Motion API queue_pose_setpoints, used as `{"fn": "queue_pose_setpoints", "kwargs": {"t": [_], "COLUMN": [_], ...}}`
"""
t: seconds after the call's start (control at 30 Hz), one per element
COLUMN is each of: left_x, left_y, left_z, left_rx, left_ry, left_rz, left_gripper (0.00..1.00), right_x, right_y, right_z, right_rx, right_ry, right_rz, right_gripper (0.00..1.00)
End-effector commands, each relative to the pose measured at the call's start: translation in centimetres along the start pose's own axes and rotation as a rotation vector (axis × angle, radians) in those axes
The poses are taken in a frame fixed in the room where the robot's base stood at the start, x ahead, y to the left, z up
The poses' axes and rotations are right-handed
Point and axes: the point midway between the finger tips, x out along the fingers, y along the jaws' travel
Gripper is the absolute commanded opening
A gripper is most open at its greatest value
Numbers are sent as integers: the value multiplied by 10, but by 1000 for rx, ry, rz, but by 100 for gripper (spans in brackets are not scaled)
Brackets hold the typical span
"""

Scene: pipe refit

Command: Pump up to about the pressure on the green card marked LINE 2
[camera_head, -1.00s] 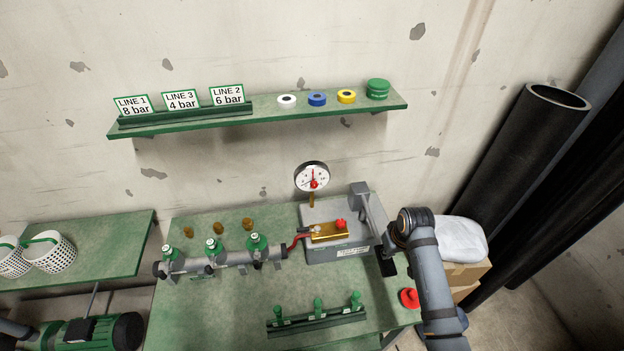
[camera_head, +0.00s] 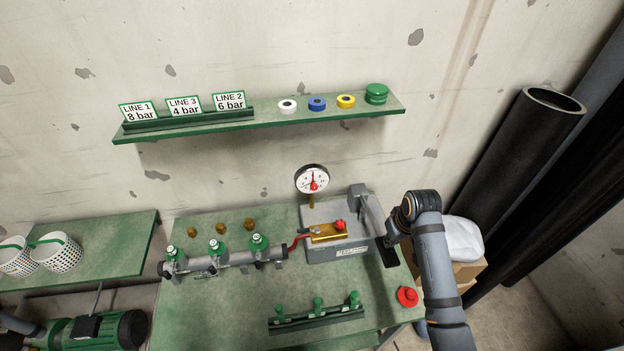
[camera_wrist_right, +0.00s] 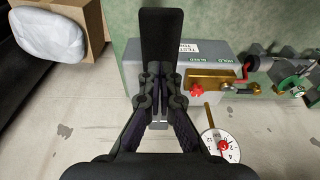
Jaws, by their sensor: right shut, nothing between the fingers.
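The LINE 2 card (camera_head: 229,100) reads 6 bar and stands last on the right in the shelf's card rack. The round white gauge (camera_head: 312,179) rises behind the grey test pump (camera_head: 336,246); it also shows in the wrist view (camera_wrist_right: 220,147). Its red needle points roughly upward in the head view; the exact reading is too small to tell. The pump's lever (camera_head: 371,212) slopes toward me and ends in a black grip (camera_head: 388,256). My right gripper (camera_wrist_right: 160,80) is shut and empty over the grip; contact is unclear. My left gripper is out of view.
A red hose (camera_head: 296,242) joins the pump to a pipe (camera_head: 236,258) with several green valves. A green rack (camera_head: 317,319) and a red button (camera_head: 407,296) occupy the bench's front. A box (camera_head: 466,271) stands right of the bench.

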Motion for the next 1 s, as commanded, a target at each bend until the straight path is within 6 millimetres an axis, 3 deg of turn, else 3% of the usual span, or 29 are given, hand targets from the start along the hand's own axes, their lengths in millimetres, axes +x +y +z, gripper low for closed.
{"fn": "queue_pose_setpoints", "kwargs": {"t": [0.17,1.0], "left_x": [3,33], "left_y": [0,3], "left_z": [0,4], "left_rx": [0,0], "left_ry": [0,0], "left_rz": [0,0], "left_gripper": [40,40], "right_x": [6,90], "right_y": [0,0], "right_z": [2,19], "right_rx": [0,1], "right_ry": [-2,-3], "right_rz": [0,-1], "right_gripper": [0,0]}}
